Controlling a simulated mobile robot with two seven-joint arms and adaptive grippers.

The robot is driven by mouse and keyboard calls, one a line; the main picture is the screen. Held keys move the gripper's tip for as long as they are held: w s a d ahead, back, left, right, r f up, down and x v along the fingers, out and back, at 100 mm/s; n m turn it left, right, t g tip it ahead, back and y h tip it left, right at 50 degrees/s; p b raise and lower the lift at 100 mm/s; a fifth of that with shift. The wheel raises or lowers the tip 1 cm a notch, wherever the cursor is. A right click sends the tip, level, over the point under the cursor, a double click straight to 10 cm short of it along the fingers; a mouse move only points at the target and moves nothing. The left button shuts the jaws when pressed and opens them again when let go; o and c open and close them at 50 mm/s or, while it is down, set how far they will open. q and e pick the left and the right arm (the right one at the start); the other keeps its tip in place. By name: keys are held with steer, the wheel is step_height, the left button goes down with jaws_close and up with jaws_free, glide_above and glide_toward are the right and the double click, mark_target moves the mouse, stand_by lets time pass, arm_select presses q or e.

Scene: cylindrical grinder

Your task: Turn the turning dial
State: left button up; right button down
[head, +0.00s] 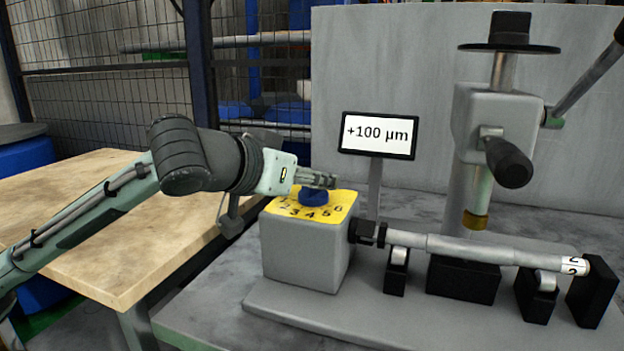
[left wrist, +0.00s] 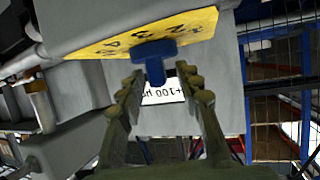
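The turning dial is a blue knob (head: 315,196) on a yellow numbered plate (head: 287,207) on top of a grey box. In the left wrist view the blue knob (left wrist: 154,58), with its protruding handle, is in the upper middle, against the yellow plate (left wrist: 103,43). My left gripper (head: 328,180) is just above the knob in the head view and hides part of it. In the left wrist view its two fingers (left wrist: 164,82) are apart, with the knob's handle between or just beyond the tips; contact cannot be told. My right gripper is in neither view.
A display (head: 378,135) reading +100 µm stands behind the box. A shaft (head: 475,248) lies on supports to the right, below a grey upright machine (head: 493,122) with a lever. A wooden table (head: 115,235) is at left, behind my arm.

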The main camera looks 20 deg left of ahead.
arm_select(q)
step_height(320, 180, up, 10)
steer(key=shift+f, duration=0.15)
stand_by(0.6)
